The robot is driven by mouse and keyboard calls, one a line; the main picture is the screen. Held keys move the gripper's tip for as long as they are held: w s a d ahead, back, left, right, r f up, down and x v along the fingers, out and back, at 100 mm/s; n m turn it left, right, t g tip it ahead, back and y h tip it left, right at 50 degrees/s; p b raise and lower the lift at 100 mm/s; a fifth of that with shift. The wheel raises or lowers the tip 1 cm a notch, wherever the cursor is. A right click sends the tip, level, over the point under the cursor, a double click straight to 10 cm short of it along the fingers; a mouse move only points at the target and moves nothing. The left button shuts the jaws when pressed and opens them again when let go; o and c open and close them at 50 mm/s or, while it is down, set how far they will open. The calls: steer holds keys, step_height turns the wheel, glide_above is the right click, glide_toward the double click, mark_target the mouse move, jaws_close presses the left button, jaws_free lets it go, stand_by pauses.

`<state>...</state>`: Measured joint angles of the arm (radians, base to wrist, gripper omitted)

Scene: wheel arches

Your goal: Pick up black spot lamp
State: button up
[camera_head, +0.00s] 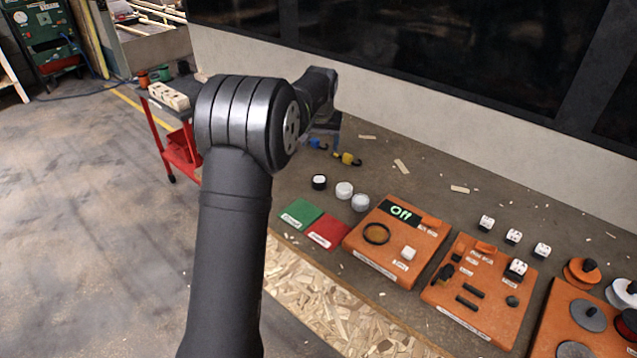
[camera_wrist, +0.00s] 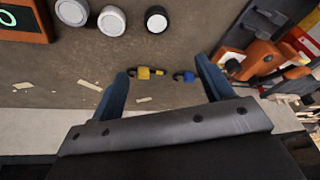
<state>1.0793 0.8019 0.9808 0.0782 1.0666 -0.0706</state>
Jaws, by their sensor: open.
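The black spot lamp (camera_head: 319,182) is a short black cylinder with a white face, standing on the grey-brown bench. In the wrist view the black lamp (camera_wrist: 157,19) is near the top edge, beyond the fingertips and apart from them. My gripper (camera_wrist: 161,68) is open, its two blue fingers spread with nothing held between them. In the head view my own arm hides the gripper. Two paler round lamps stand beside the black one: a white lamp (camera_head: 344,190) and a grey-white lamp (camera_head: 360,203).
A yellow padlock-like item (camera_head: 347,159) and a blue one (camera_head: 317,144) lie behind the lamps. Green (camera_head: 299,214) and red (camera_head: 327,231) mats lie in front. An orange panel (camera_head: 384,260) stands to the right. Wood chips are scattered over the bench; a wall rises behind.

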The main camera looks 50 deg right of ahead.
steer(key=s+a+n, duration=0.2)
steer(key=h, duration=0.1)
glide_above(319, 180)
steer(key=s+a, duration=0.1)
steer(key=shift+t, duration=0.3)
step_height(319, 180, down, 12)
steer(key=shift+s+a+r, duration=0.1)
steer(key=shift+a+r, duration=0.05)
steer(key=shift+r, duration=0.1)
steer(key=shift+a+x, duration=0.1)
steer(key=shift+x, duration=1.25)
steer(key=shift+a+x, duration=0.15)
steer(key=shift+x, duration=1.2)
steer(key=shift+s+f, duration=0.1)
steer(key=shift+s, duration=0.05)
steer(key=c, duration=1.1)
